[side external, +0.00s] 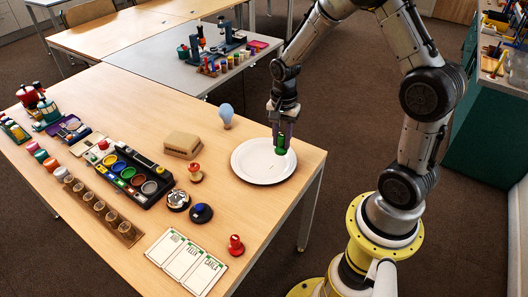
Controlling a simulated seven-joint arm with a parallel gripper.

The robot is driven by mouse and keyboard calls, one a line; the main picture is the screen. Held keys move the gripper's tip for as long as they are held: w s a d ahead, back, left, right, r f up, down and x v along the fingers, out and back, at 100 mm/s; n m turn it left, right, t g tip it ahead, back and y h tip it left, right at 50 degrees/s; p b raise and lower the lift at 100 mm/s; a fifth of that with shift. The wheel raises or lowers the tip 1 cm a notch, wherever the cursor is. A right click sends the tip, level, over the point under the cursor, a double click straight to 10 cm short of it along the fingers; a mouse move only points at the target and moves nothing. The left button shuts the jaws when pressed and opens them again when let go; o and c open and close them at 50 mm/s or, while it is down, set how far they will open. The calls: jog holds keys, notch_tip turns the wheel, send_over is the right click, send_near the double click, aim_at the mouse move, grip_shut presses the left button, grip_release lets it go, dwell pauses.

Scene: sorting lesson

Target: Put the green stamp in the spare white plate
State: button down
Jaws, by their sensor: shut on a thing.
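The green stamp (281,150) is between the fingers of my gripper (281,140), which is shut on it. The stamp is over the right part of the white plate (250,175). The plate is round, empty apart from what my gripper holds, and lies at the right end of the wooden table. I cannot tell whether the stamp touches the plate or hangs a little above it. The fingers hide part of the stamp.
On the wooden table (240,215) stand a light bulb (226,115), a tan block (182,146), a stamp with a red knob (195,172), a blue-topped round item (201,213), a red stamp (236,245), white cards (186,262) and a paint tray (130,178). The front right is mostly clear.

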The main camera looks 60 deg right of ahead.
jog(key=w+f, duration=0.2)
jog(key=w+d+f, duration=0.1)
jog(key=w+f, duration=0.1)
jog(key=w, duration=0.1)
jog(key=w+d+f, duration=0.1)
jog(key=w+f, duration=0.1)
jog(key=f, duration=0.1)
jog(key=shift+w+d, duration=0.1)
jog(key=shift+w, duration=0.1)
jog(key=shift+w+f, duration=0.1)
jog(key=shift+f, duration=1.55)
jog(key=shift+f, duration=0.1)
jog(key=c, duration=0.6)
grip_release()
jog(key=shift+c, duration=0.2)
